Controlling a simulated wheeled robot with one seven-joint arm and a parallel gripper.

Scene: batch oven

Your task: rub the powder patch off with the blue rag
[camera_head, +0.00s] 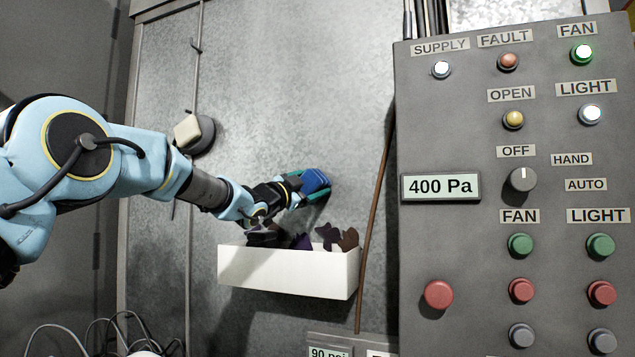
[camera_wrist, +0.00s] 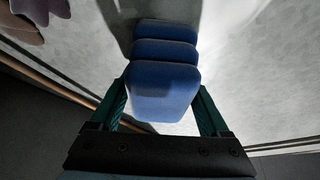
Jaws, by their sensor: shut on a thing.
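The blue rag (camera_wrist: 165,85) is a folded, layered pad between the two green fingers of my gripper (camera_wrist: 165,110) in the wrist view. My gripper is shut on it. In the head view the blue rag (camera_head: 316,181) is in my gripper (camera_head: 300,186), in front of the grey metal wall, above the white bin. Whether the rag touches the wall, I cannot tell. In the wrist view a pale, bright area of wall lies around the rag. I cannot make out a distinct powder patch in either view.
A white bin (camera_head: 288,272) with dark crumpled things stands below my gripper. A brown rod (camera_head: 374,230) leans right of it. A grey control panel (camera_head: 460,250) with buttons fills the right side. A round knob with a cream block (camera_head: 188,132) is on the wall at left.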

